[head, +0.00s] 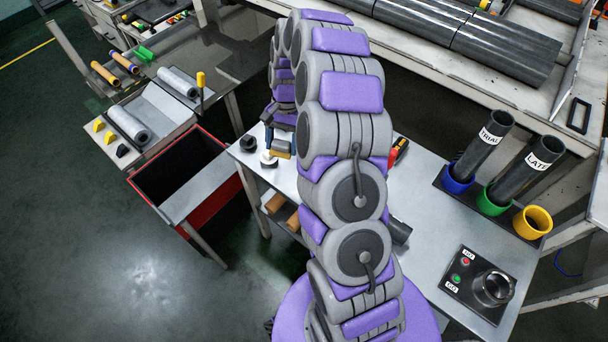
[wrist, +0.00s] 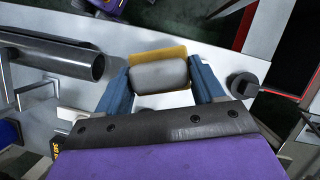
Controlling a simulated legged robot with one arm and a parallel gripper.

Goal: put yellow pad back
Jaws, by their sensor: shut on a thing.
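My gripper (wrist: 160,76) has its two blue fingers shut on a block with a yellow back edge and a grey face, the yellow pad (wrist: 158,53). In the head view my gripper (head: 281,138) is over the left end of the grey table, mostly hidden by my arm, with a small yellow-tan patch of the pad (head: 281,154) showing below it. Two more yellow pieces (head: 104,130) lie on the pale bench at left, beside a black piece (head: 122,150). I cannot tell whether the held pad touches the table.
An open red-edged bin (head: 221,137) stands left of the table. Labelled dark tubes (head: 483,143) stand in coloured cups at right. A dark tube (wrist: 62,60) lies left in the wrist view.

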